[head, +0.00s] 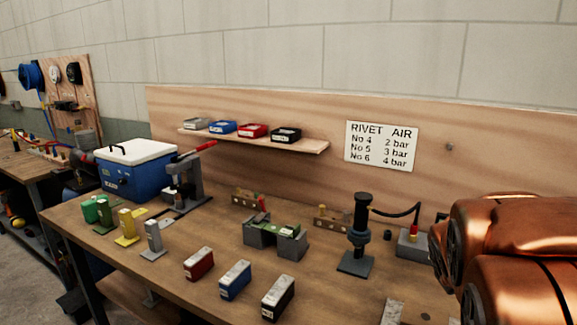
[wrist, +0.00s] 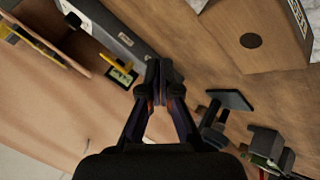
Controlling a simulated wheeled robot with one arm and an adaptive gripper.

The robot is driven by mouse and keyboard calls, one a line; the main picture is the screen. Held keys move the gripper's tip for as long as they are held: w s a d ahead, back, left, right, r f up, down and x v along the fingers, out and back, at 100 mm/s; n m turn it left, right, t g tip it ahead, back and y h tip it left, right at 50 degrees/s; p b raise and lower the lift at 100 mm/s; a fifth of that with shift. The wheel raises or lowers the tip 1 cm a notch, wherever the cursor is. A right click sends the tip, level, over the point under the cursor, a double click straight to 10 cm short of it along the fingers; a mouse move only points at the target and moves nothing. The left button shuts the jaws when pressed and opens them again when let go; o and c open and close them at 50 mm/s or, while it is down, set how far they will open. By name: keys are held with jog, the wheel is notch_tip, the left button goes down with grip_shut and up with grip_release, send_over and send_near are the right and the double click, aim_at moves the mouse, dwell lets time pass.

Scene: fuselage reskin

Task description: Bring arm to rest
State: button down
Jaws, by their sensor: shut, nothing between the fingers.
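My gripper (wrist: 158,82) shows in the wrist view with its black fingers together and nothing between them. It hangs over a wooden surface. A grey box with a yellow-marked part lies just left of the fingertips, and a dark stand with a flat plate (wrist: 230,99) is to their right. I cannot tell whether the fingers touch anything. In the head view my copper-coloured arm fills the lower right, and the gripper is out of that view.
The wooden bench (head: 168,262) holds a blue cooler (head: 126,175), a lever press (head: 188,181), a black post stand (head: 360,232) and red, blue and black boxes along the front. A shelf (head: 309,146) with small bins and a sign (head: 381,146) are on the back board.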

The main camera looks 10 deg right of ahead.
jog(key=s+a+f+m+g+y+p, duration=0.1)
jog(key=s+a+g+y, duration=0.5)
jog(key=s+a, duration=1.7)
jog(key=a+f+g+p, duration=0.1)
jog(key=a+p, duration=0.1)
jog(key=a, duration=0.1)
jog(key=shift+s, duration=0.15)
